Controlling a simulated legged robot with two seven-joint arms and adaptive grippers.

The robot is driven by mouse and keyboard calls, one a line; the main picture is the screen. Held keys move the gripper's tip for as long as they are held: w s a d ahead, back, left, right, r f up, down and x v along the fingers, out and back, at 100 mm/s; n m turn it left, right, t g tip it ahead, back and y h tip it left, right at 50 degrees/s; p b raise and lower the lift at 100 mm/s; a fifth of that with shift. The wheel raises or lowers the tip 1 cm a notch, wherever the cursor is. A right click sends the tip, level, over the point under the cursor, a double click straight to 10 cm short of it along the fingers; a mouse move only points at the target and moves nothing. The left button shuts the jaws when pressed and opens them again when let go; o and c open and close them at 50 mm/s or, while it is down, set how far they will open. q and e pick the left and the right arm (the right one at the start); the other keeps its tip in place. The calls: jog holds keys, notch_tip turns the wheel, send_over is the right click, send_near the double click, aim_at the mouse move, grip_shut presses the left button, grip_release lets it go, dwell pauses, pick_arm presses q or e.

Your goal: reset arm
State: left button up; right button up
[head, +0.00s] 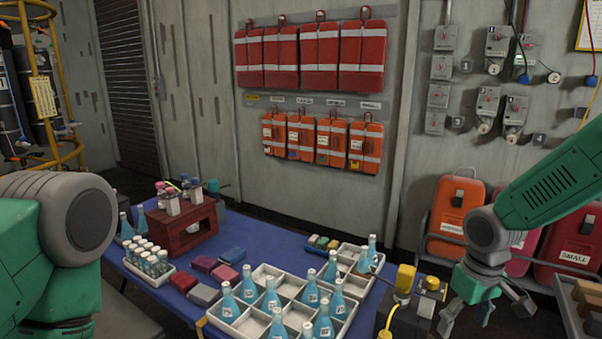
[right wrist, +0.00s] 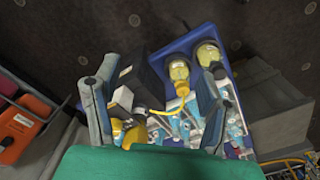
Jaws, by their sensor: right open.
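My right gripper (head: 487,318) hangs from the green right arm at the lower right of the head view. It is open and nothing shows between its fingers. It is just to the right of a yellow-topped device (head: 405,280) at the right end of the table. In the right wrist view, the two grey fingers of the right gripper (right wrist: 157,80) are spread wide, with the table's contents beyond them. Of my left arm, only a green and grey link shows at the left edge of the head view; its gripper is out of view.
A blue-covered table (head: 240,255) carries a divided white tray (head: 250,326) with several blue bottles, a vial rack (head: 150,272) and a dark red block stand (head: 182,232). Orange cases (head: 455,212) stand behind the right arm. Red bags (head: 320,55) hang on the wall.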

jog(key=s+a+f+m+y+b, duration=0.1)
jog(key=s+a+f+b, duration=0.2)
jog(key=s+f, duration=0.6)
jog(key=s+a+f+b, duration=0.2)
jog(key=s+f, duration=0.3)
jog(key=f, duration=0.7)
pick_arm(q)
notch_tip(320, 180, down, 10)
jog(key=b, duration=0.4)
jog(key=shift+w, duration=0.35)
pick_arm(e)
jog(key=s+d+f, duration=0.1)
jog(key=s+f, duration=0.3)
jog(key=s, duration=0.3)
jog(key=s+d+f+m+h, duration=0.1)
jog(key=s+f, duration=0.4)
jog(key=s, duration=0.2)
jog(key=shift+s+d, duration=0.2)
jog(key=shift+s, duration=0.1)
jog(key=shift+w, duration=0.1)
